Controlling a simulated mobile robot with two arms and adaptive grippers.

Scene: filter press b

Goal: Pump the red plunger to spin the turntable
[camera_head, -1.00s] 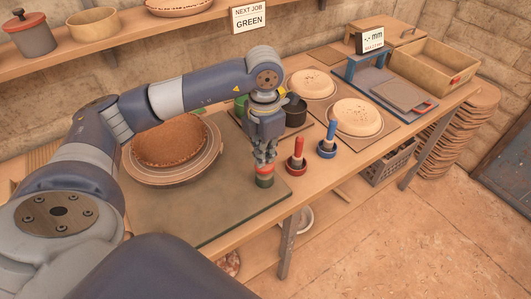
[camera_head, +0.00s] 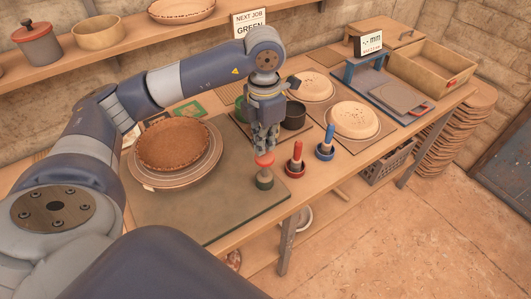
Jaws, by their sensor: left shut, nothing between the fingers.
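The red plunger (camera_head: 264,160) stands on a dark green base at the front edge of the green mat. The turntable (camera_head: 150,182) is at the left of the mat and carries a round brown bowl-like piece (camera_head: 173,144). I cannot tell if it is turning. My right gripper is not in view.
Red-handled (camera_head: 296,160) and blue-handled (camera_head: 325,150) tools stand upright right of the plunger. Dark and green cups (camera_head: 293,116) sit behind my gripper. Pale round pieces (camera_head: 353,119) lie on boards further right. The mat's front (camera_head: 215,215) is clear.

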